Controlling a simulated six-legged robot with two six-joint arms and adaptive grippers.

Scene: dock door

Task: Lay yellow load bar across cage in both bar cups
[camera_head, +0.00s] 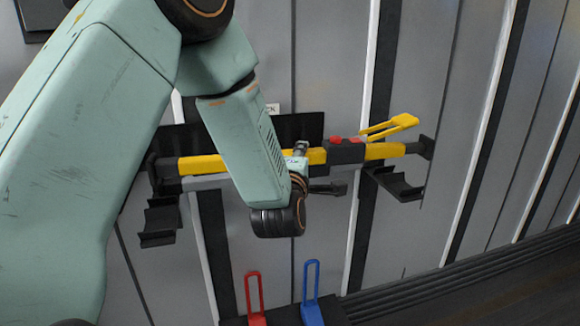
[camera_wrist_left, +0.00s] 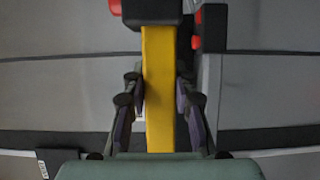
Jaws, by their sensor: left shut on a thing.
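The yellow load bar (camera_head: 200,165) lies nearly level in the head view, its right end a little higher. It has black end pieces, a black block with red parts (camera_head: 345,151) and a yellow lever (camera_head: 390,127). My left gripper (camera_head: 302,163) is shut on the bar near its middle. In the wrist view its fingers (camera_wrist_left: 158,105) flank the yellow bar (camera_wrist_left: 160,70). A left black cup (camera_head: 160,222) and a right black cup (camera_head: 398,185) show below the bar's ends. Their depth gap to the bar is unclear. My right gripper is not in view.
A black panel (camera_head: 285,128) is behind the bar, partly hidden by my arm. A red loop handle (camera_head: 255,297) and a blue loop handle (camera_head: 312,292) stand on a dark block at the bottom. A grey ribbed wall fills the background. The right side looks clear.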

